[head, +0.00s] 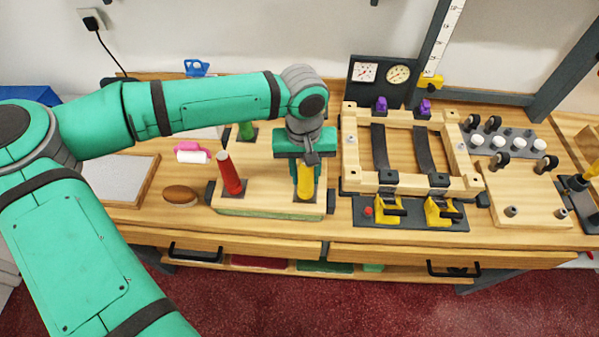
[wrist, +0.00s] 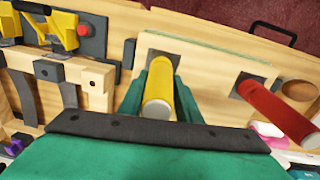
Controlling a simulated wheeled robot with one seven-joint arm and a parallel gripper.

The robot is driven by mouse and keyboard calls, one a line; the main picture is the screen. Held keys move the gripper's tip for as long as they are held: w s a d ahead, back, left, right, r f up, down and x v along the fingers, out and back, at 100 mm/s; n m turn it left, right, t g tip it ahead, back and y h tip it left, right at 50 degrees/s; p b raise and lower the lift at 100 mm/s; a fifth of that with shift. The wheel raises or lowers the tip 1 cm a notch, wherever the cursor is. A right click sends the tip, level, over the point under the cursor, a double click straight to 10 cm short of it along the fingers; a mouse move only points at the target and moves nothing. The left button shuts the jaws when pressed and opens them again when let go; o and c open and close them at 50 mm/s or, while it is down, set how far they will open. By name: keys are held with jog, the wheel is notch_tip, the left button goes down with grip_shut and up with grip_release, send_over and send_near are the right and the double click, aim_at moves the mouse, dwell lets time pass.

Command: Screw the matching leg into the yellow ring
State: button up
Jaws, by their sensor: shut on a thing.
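The yellow leg (head: 305,182) stands upright at the front right corner of the wooden board (head: 262,202). My gripper (head: 305,165) is shut on it from above. In the wrist view the yellow leg (wrist: 158,95) sits between the green fingers (wrist: 160,95), its far end at a dark square plate on the board. No yellow ring can be made out around its foot. A red leg (head: 231,175) stands tilted on a dark square at the front left; it also shows in the wrist view (wrist: 275,110). A green leg (head: 246,131) stands at the back left.
A wooden frame with dark straps (head: 352,178) stands close on the right, with yellow clamps (head: 385,209) in front. A brown oval object (head: 181,195) and a pink-and-white item (head: 190,153) lie left of the board. A caster board (head: 515,195) is far right.

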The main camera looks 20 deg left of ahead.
jog(key=shift+w, duration=0.1)
jog(key=o, duration=0.9)
